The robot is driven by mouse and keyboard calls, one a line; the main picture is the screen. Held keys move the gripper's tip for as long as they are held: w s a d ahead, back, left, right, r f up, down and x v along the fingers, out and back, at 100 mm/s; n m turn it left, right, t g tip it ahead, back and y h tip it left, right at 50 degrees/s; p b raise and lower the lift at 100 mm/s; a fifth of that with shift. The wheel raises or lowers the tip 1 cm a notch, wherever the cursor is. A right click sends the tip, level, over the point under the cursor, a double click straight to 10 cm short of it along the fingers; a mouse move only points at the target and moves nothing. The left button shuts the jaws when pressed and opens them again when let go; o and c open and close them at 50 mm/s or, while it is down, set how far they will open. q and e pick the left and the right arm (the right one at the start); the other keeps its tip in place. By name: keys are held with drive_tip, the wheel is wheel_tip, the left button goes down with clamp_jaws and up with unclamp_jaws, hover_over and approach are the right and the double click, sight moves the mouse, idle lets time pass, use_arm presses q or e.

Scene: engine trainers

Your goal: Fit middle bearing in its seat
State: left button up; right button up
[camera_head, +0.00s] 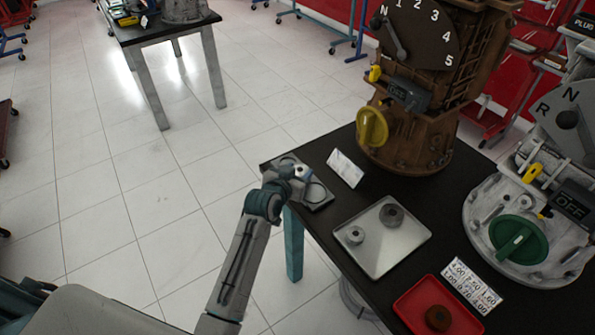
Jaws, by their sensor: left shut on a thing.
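My left gripper (301,173) is over the grey seat plate (318,196) at the table's far left corner. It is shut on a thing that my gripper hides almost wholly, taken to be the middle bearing. I cannot tell whether that bearing is in a seat or just above it. A round seat outline shows at the plate's right part. A smaller light bearing (354,236) and a larger dark bearing (391,215) lie apart on the metal tray (385,257). My right gripper is not in view.
A brown engine trainer (408,145) and a grey one (530,225) stand behind and right. A red tray (404,306) holds a rusty ring (438,318). A number card (471,286) lies nearby. Black table top (335,226) is bare around the metal tray.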

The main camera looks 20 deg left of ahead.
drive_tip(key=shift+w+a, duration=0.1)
use_arm(q)
drive_tip(key=shift+f, duration=0.45)
drive_tip(key=o, duration=1.1)
drive_tip(key=shift+o, duration=0.3)
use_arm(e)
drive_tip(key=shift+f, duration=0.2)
